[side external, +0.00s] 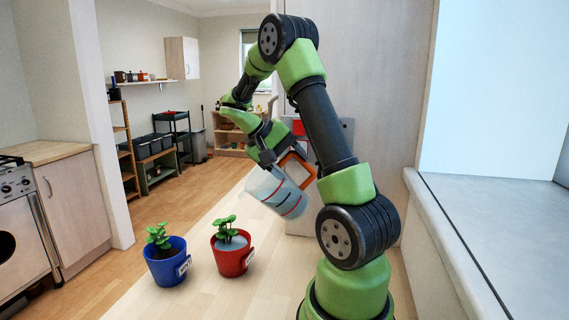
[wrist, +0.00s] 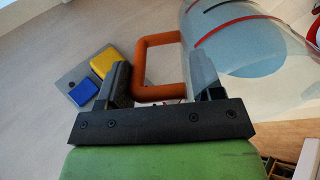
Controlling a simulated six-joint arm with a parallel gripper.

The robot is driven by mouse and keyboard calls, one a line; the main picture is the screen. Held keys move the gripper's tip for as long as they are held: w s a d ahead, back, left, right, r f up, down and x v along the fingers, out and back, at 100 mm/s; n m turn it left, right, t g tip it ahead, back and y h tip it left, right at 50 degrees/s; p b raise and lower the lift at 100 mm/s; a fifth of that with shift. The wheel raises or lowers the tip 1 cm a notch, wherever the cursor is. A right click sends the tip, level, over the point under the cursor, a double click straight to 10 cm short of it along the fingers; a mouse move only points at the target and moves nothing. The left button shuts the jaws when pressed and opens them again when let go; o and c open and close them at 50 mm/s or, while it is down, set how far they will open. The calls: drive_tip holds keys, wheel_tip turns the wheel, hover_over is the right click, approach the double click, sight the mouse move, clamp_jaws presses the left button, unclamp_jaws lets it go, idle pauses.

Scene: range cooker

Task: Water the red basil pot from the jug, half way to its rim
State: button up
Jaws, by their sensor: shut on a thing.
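My gripper (side external: 272,150) is shut on the orange handle (wrist: 158,42) of the clear jug (side external: 274,193). The jug is tilted and held in the air, above and to the right of the red pot (side external: 232,262). It has red bands and holds pale blue water. I see no stream falling from it. The red pot stands upright with a green basil plant and a white label. A grey-blue surface like water shows inside it around the stem. In the wrist view the jug (wrist: 250,45) fills the upper right, and my gripper (wrist: 162,88) is at its handle.
A blue pot (side external: 166,270) with a similar plant stands left of the red pot. Yellow (wrist: 104,61) and blue (wrist: 83,92) blocks lie on a grey plate in the wrist view. The pale worktop (side external: 207,300) in front of the pots is clear.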

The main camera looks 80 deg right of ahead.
drive_tip(key=shift+s+d+f+t+y, duration=0.25)
drive_tip(key=shift+s+f+t+y, duration=0.2)
drive_tip(key=shift+t, duration=0.45)
drive_tip(key=shift+s+d+f+t+y, duration=0.2)
drive_tip(key=shift+f+t+y, duration=0.25)
drive_tip(key=shift+t, duration=0.45)
drive_tip(key=shift+s+t+y, duration=0.1)
drive_tip(key=shift+t+y, duration=0.6)
drive_tip(key=shift+t, duration=0.4)
drive_tip(key=shift+w+a+f+t+y, duration=0.15)
drive_tip(key=shift+t+y, duration=0.25)
drive_tip(key=shift+t, duration=0.5)
drive_tip(key=shift+w, duration=0.1)
